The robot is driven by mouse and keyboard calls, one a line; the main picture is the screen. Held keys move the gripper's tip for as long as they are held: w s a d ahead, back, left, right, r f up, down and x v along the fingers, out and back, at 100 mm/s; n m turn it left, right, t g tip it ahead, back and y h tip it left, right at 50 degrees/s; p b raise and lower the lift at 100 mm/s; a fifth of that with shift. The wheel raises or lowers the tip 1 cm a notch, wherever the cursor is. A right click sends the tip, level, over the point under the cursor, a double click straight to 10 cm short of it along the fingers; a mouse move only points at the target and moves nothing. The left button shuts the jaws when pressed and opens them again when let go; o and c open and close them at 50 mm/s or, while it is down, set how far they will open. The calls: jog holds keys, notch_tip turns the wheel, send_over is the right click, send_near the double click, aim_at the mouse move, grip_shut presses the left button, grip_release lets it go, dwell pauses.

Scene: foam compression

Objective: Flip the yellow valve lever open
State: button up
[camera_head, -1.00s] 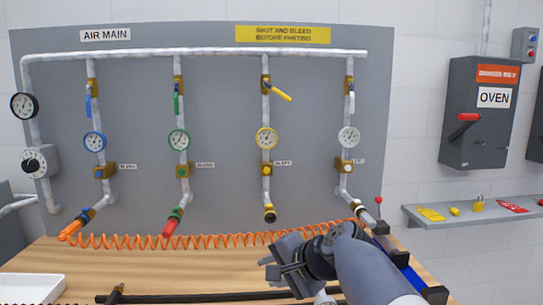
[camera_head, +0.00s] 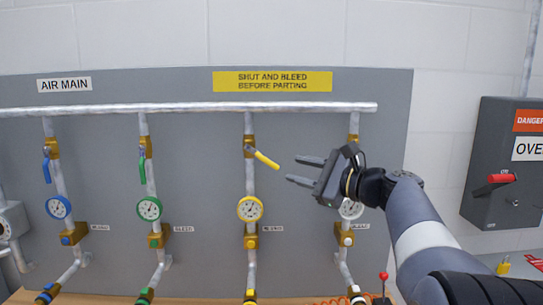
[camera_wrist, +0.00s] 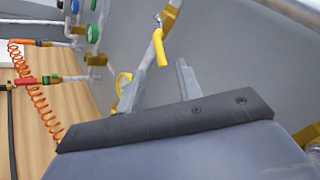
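The yellow valve lever (camera_head: 264,158) sits on a brass valve on the third vertical pipe. It slants down to the right, off the line of its pipe. It also shows in the wrist view (camera_wrist: 161,48), beyond the fingers. My gripper (camera_head: 299,170) is just right of the lever in the head view, its two fingers apart and pointing left towards it. A gap shows between fingertips and lever. Nothing shows between the fingers. The yellow gauge (camera_head: 250,208) is below the lever.
The blue lever (camera_head: 46,170) and green lever (camera_head: 142,165) hang along their pipes at left. The horizontal main pipe (camera_head: 190,107) runs above. My arm partly hides the white gauge (camera_head: 350,208). A grey oven switch box (camera_head: 505,165) is at right.

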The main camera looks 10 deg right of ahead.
aim_at(273, 164)
jog(key=p+x, duration=0.2)
jog(key=x, duration=0.7)
jog(key=shift+c, duration=0.3)
grip_shut()
